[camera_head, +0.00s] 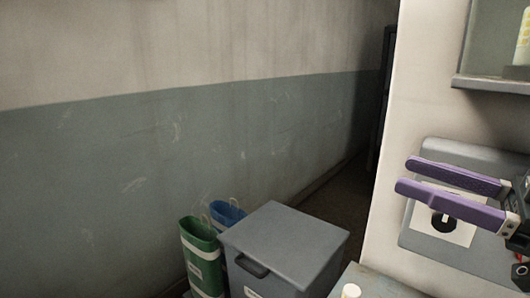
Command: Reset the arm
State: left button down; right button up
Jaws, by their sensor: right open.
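My right gripper (404,175) comes in from the right edge. Its two long purple fingers point left and stand apart, with nothing seen between them. It shows in front of a grey panel (420,241) that bears a white label (460,233) with a dark round mark, partly hidden by the lower finger. I cannot tell how far the fingers are from the panel. My left gripper is not in view.
A grey lidded bin (285,236) stands at the bottom middle, with a green sack (201,252) and a blue sack (226,214) beside it on the left. A shelf (490,84) juts out above my gripper. A small white cap (351,291) shows at the bottom edge.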

jog(key=s+a+r+m+h+p, duration=0.3)
jog(key=r+m+h+p, duration=0.65)
jog(key=p, duration=0.75)
pick_arm(q)
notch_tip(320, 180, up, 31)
jog(key=p, duration=1.1)
pick_arm(e)
jog(key=s+r+g+h, duration=0.2)
jog(key=s+r+g, duration=0.1)
jog(key=s, duration=0.6)
jog(key=s+r+g+h, duration=0.2)
jog(key=s+g, duration=0.4)
jog(key=s, duration=0.4)
jog(key=shift+s+d+r, duration=0.3)
jog(key=shift+r, duration=0.5)
